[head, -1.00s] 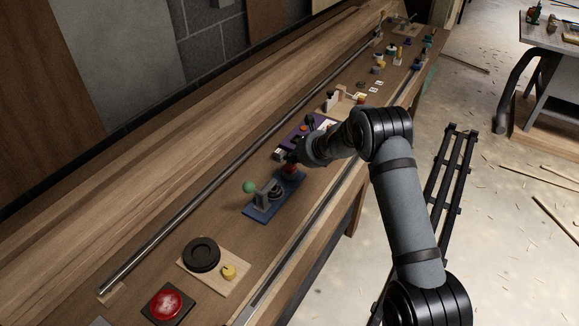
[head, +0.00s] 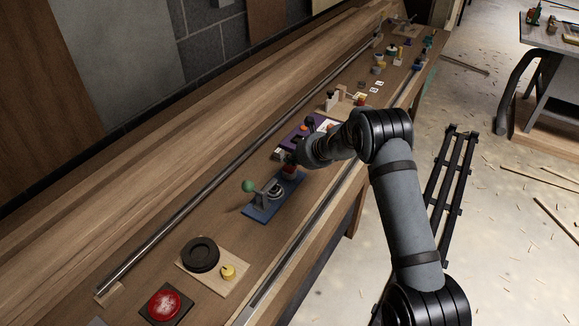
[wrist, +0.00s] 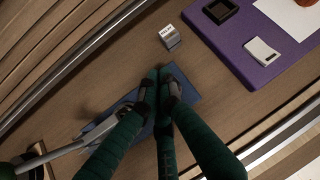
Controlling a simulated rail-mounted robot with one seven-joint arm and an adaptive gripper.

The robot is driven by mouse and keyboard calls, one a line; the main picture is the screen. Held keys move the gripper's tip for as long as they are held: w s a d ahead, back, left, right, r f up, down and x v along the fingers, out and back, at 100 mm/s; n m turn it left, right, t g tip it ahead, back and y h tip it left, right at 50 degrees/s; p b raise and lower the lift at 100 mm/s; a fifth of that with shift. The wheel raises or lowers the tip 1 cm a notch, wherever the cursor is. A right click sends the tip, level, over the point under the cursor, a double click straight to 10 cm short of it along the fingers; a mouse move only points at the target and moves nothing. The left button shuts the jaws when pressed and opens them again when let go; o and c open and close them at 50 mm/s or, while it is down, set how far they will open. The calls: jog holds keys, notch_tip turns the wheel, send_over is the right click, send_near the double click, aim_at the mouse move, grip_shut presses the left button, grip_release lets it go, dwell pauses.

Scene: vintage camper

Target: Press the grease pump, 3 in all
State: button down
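The grease pump is probably the device on a blue base plate (head: 259,212), with a grey metal body (head: 272,190) and a lever ending in a green ball knob (head: 249,186). My gripper (head: 289,160) is over that end, mostly hidden by my wrist. In the wrist view the dark green fingers of my gripper (wrist: 158,78) come together over the blue plate (wrist: 193,88) and look shut, with nothing visible held. The grey lever (wrist: 62,153) is at lower left. Contact cannot be told.
A small white labelled block (wrist: 169,36) stands just beyond the plate, beside a purple board (wrist: 262,72). A metal rail (head: 200,201) runs along the bench.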

aim_at(291, 167)
jog(key=shift+s+f+b, duration=0.1)
jog(key=shift+f+b, duration=0.5)
dwell(0.7)
jog(key=shift+r, duration=0.1)
jog(key=shift+r+p, duration=0.8)
jog(key=shift+r, duration=0.2)
notch_tip(291, 167, up, 5)
jog(key=p, duration=0.4)
dwell(1.7)
